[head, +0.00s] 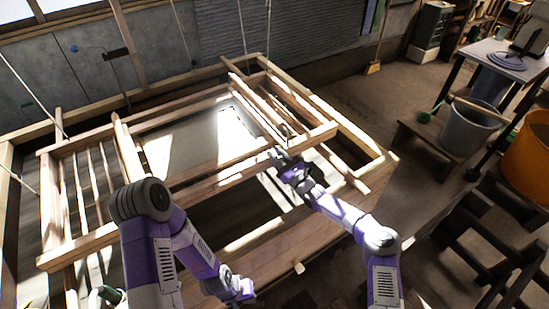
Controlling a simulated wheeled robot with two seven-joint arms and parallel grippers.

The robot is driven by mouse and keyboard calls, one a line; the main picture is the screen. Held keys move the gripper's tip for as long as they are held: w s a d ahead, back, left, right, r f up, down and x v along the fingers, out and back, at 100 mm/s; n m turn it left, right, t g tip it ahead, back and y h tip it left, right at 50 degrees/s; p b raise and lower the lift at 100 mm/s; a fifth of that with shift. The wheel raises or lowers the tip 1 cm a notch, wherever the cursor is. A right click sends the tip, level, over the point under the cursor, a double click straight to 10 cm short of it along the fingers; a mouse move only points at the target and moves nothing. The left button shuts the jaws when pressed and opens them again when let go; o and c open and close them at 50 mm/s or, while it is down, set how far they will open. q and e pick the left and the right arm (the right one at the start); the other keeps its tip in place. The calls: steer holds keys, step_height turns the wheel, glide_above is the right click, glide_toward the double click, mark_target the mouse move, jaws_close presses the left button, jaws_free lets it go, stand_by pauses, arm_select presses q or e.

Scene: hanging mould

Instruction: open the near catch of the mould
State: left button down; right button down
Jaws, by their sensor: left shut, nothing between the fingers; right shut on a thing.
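The mould (190,172) is a pale wooden frame with slats, lying over the wooden vat. The near catch is too small or hidden to make out. My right gripper (279,156) is at the near long bar of the mould, toward its right end. It is shut on a part of the mould, which its fingers mostly hide. My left gripper (243,291) is low in front of the vat's near wall, apart from the mould. It is shut and empty.
The wooden vat (345,113) surrounds the mould, and cords hang from above. At the right are a grey bucket (468,128), an orange tub (527,165), a table (494,58) and dark wooden steps (480,225). Some floor right of the vat is clear.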

steer(key=shift+s+d+f+t+y+b, duration=0.1)
steer(key=shift+s+t+y+b, duration=0.2)
steer(key=shift+b, duration=0.1)
steer(key=shift+w, duration=0.1)
steer(key=c, duration=0.9)
jaws_free()
steer(key=shift+o, duration=0.2)
steer(key=s+d+p, duration=0.2)
steer(key=s+d, duration=0.7)
steer(key=shift+d+f, duration=0.2)
steer(key=shift+d, duration=0.05)
